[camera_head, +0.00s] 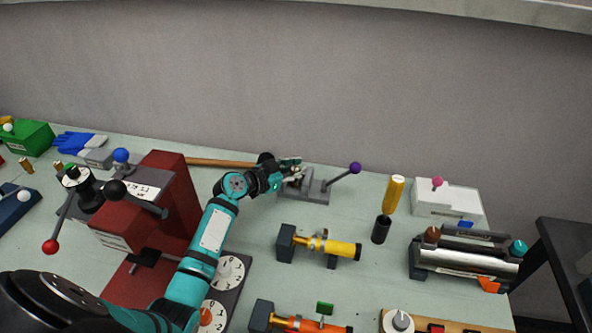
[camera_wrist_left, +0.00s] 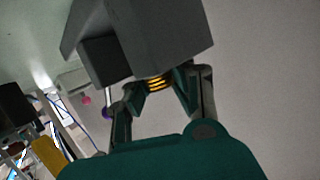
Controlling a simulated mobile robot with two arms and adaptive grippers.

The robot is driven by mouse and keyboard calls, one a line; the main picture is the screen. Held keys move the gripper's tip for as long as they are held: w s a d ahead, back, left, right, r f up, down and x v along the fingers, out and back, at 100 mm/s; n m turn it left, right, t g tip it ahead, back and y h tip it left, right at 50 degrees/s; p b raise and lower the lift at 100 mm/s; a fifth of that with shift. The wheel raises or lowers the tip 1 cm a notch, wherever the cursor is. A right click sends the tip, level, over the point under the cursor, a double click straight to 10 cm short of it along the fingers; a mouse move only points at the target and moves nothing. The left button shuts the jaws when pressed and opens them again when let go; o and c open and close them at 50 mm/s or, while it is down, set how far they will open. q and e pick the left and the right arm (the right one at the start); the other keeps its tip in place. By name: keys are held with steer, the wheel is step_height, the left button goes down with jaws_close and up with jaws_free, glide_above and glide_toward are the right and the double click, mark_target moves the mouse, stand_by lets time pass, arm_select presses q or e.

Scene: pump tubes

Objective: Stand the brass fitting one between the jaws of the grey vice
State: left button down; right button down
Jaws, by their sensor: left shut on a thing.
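My left gripper (camera_head: 290,173) is at the grey vice (camera_head: 310,192), which has a lever with a purple ball. In the left wrist view the gripper (camera_wrist_left: 158,95) is shut on the ribbed brass fitting (camera_wrist_left: 157,83), between its two teal fingers. A large grey block, seemingly part of the vice (camera_wrist_left: 165,30), is close above the fitting in that picture and hides its far end. I cannot tell whether the fitting is between the jaws or touching them. In the head view the gripper hides the fitting. My right gripper is not in view.
A red machine (camera_head: 178,195) with ball-ended levers stands left of my left arm. A wooden handle (camera_head: 225,162) lies behind it.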

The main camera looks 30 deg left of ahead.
arm_select(q)
steer(key=c, duration=1.2)
jaws_free()
steer(key=shift+s+d+f, duration=0.1)
steer(key=shift+f, duration=0.2)
steer(key=shift+o, duration=0.2)
steer(key=shift+r+p, duration=0.55)
steer(key=shift+p, duration=0.25)
steer(key=shift+s+a+r, duration=0.1)
steer(key=shift+a, duration=0.15)
steer(key=b+v, duration=0.1)
steer(key=v, duration=0.6)
steer(key=shift+r+b, duration=0.2)
steer(key=shift+b, duration=0.15)
